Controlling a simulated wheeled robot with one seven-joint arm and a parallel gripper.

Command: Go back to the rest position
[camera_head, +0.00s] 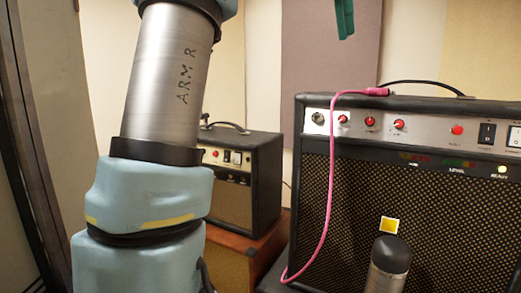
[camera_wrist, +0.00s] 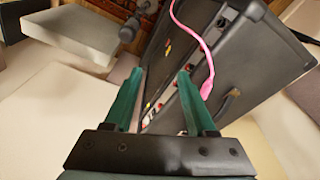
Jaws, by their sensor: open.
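My gripper shows as green fingers (camera_head: 344,15) at the top edge of the head view, above the large amp and apart from it. In the wrist view its two green fingers (camera_wrist: 160,78) are spread with nothing held between them. The large black amp (camera_head: 310,180) stands at the right of the head view and shows behind the fingers in the wrist view (camera_wrist: 265,62). A pink cable (camera_head: 330,195) hangs down the amp's front left. Its plug (camera_head: 377,92) lies at the amp's top edge, and also shows in the wrist view (camera_wrist: 207,87).
A smaller amp (camera_head: 264,180) stands behind on a reddish-brown cabinet (camera_head: 225,275). A metal cylinder with a dark rounded top (camera_head: 390,270) stands before the large amp, near a yellow square (camera_head: 389,225). A dark upright frame (camera_head: 28,150) borders the left. A purple wall panel (camera_head: 310,50) is behind.

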